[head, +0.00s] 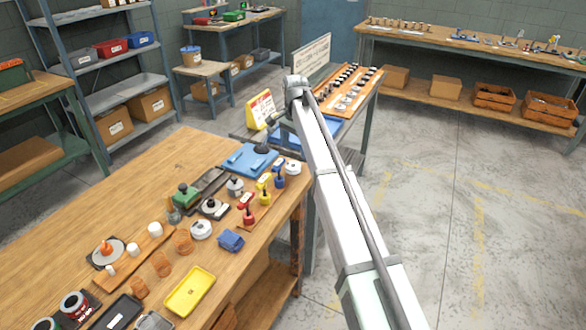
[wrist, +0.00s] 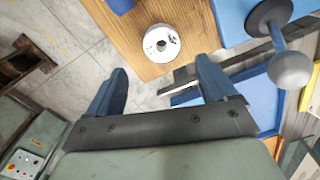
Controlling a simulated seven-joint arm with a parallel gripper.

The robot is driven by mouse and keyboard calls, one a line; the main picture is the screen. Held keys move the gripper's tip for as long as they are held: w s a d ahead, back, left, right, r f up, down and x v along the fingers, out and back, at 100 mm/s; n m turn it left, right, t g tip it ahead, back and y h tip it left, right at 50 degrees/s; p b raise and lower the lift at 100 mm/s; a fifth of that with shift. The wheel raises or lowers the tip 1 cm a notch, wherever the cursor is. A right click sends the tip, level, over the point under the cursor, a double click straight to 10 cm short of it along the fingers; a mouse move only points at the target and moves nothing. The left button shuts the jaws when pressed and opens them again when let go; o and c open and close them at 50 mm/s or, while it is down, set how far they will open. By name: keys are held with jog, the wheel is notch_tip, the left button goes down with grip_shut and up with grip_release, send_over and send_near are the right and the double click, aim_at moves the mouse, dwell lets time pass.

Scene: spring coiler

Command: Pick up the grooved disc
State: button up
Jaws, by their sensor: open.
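A pale, round disc with a centre hole and dark marks (wrist: 161,43) lies on the wooden bench near its edge in the wrist view. It looks like the white disc (head: 293,167) at the bench's far right corner in the head view. I cannot make out a groove on it. My gripper (wrist: 162,68) is open and empty, its two blue fingers spread apart. The disc shows beyond the fingertips, roughly centred between them, and is not touched. In the head view my arm reaches past the bench's right side, and its fingers are not clear there.
A blue mat (head: 240,161) with a dark knobbed piece lies beside the disc. A second table with a parts board (head: 347,92) and yellow sign (head: 261,108) stands behind.

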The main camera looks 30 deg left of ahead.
aim_at(293, 162)
jog(key=shift+s+a+f, duration=0.1)
jog(key=shift+f, duration=1.75)
jog(key=shift+s+a+f, duration=0.1)
jog(key=shift+f, duration=1.7)
jog(key=shift+c, duration=0.3)
jog(key=c, duration=1.4)
